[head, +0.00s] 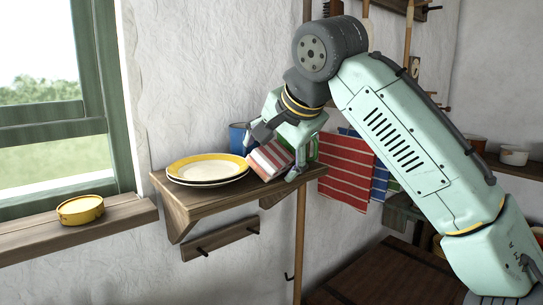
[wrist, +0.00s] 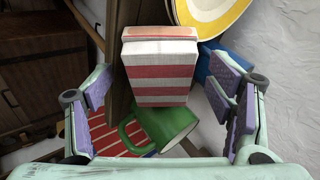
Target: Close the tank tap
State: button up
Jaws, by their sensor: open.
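I see no tank or tap in either view. My gripper (head: 272,157) is open above the right part of a wooden wall shelf, with its fingers around a red-and-white striped block-like thing (head: 268,163). In the wrist view, my gripper (wrist: 163,95) has its two fingers wide apart. The striped thing (wrist: 160,75) lies between and beyond them, with a gap on each side. I cannot tell from these views whether any finger touches it.
The wooden shelf (head: 190,205) holds stacked yellow-rimmed plates (head: 208,168) and a blue vessel (head: 238,137). A green mug (wrist: 170,128) is close to the gripper. A yellow tin (head: 80,209) stands on the windowsill. Red striped cloth (head: 346,170) hangs at right.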

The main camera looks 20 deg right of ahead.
jog(key=shift+w+f, duration=0.1)
jog(key=c, duration=1.4)
jog(key=shift+o, duration=0.2)
